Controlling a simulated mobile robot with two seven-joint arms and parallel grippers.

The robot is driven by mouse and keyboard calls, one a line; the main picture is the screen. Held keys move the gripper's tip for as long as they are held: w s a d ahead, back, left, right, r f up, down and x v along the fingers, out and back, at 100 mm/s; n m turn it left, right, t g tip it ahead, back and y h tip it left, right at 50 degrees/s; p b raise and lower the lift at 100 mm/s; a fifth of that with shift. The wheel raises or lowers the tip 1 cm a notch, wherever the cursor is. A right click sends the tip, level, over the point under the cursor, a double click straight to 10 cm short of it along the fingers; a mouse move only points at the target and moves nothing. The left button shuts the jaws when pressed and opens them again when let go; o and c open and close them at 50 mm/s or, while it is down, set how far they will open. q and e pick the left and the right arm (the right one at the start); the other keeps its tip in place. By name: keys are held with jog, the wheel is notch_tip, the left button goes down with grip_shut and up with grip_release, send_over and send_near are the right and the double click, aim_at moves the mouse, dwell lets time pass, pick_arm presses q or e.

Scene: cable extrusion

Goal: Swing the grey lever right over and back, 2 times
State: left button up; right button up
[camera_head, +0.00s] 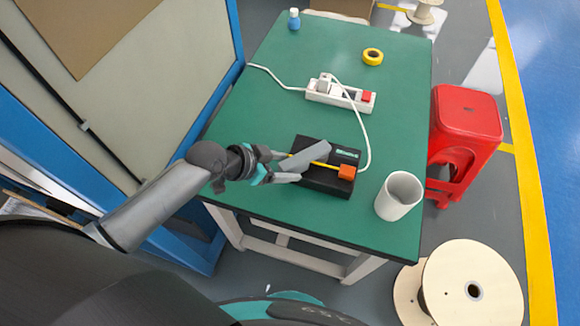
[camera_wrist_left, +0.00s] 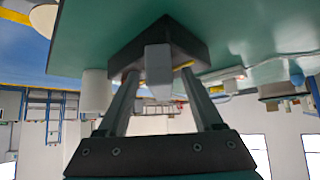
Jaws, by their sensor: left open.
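The grey lever (camera_head: 307,156) sits on a black device (camera_head: 326,182) near the front of the green table. It lies slanted over the device's top, beside a yellow rod and an orange block (camera_head: 346,172). My left gripper (camera_head: 285,168) is at the left side of the device, open, with its fingers pointing at the lever. In the left wrist view the lever (camera_wrist_left: 158,68) shows between the two open fingers (camera_wrist_left: 158,92), in front of the black device (camera_wrist_left: 185,45). I cannot tell whether a finger touches it. My right gripper is not in view.
A white cup (camera_head: 398,196) stands right of the device. A white power strip (camera_head: 341,94) with a white cable lies behind it. A red stool (camera_head: 466,118) stands right of the green table (camera_head: 262,113).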

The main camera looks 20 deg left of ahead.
pick_arm(q)
jog(key=shift+x, duration=1.1)
jog(key=shift+c, duration=0.4)
grip_shut()
